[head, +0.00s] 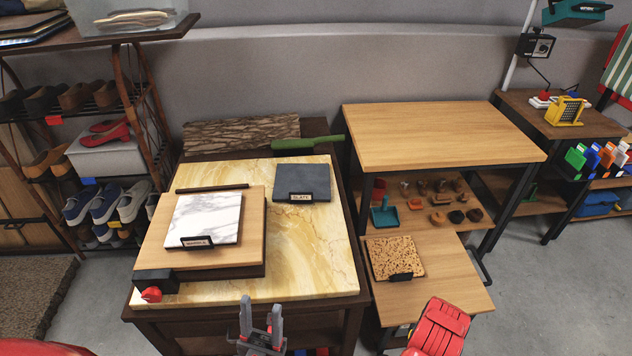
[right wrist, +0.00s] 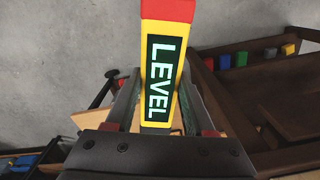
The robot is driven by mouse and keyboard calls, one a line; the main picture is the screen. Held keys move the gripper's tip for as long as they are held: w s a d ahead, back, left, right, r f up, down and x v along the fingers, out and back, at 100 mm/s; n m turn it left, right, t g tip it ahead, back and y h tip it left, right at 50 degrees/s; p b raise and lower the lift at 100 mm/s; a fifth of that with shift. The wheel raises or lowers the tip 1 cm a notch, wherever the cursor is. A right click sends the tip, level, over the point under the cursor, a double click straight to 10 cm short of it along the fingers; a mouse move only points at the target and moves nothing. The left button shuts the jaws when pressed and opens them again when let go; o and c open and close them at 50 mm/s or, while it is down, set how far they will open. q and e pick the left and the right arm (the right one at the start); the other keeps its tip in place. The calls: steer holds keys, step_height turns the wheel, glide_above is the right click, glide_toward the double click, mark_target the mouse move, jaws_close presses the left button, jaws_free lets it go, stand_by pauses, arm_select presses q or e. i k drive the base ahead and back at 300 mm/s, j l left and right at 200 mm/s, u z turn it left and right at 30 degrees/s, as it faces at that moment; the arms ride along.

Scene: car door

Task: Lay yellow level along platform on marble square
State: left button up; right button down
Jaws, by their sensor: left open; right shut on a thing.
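The yellow level (right wrist: 162,70), with a red end and a dark "LEVEL" label, is held between the fingers of my right gripper (right wrist: 158,108) in the right wrist view. The level does not show in the head view. The white marble square (head: 210,216), with a small label at its front, lies bare on the light wooden platform (head: 255,212). The platform has a dark box with a red knob (head: 150,294) at its front left corner. My left gripper (head: 261,322) is open and empty in front of the table edge, apart from the marble square.
The platform stands on a yellow stone tabletop (head: 315,250). A dark slate square (head: 302,177) lies behind right; a thin dark bar (head: 212,188) lies behind the marble. A speckled square (head: 393,255) is on the lower right shelf. The higher wooden table (head: 435,135) is clear.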

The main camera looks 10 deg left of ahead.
mark_target(205, 216)
steer(key=k+j, duration=0.1)
steer(key=j, duration=0.3)
steer(key=k+j, duration=0.1)
steer(key=j, duration=0.35)
steer(key=k+j, duration=0.15)
steer(key=j, duration=0.25)
steer(key=k+j, duration=0.1)
steer(key=j, duration=0.35)
steer(key=k+j, duration=0.1)
steer(key=j, duration=0.3)
steer(key=k+j, duration=0.1)
steer(key=j, duration=0.35)
steer(key=k+j, duration=0.1)
steer(key=j, duration=0.3)
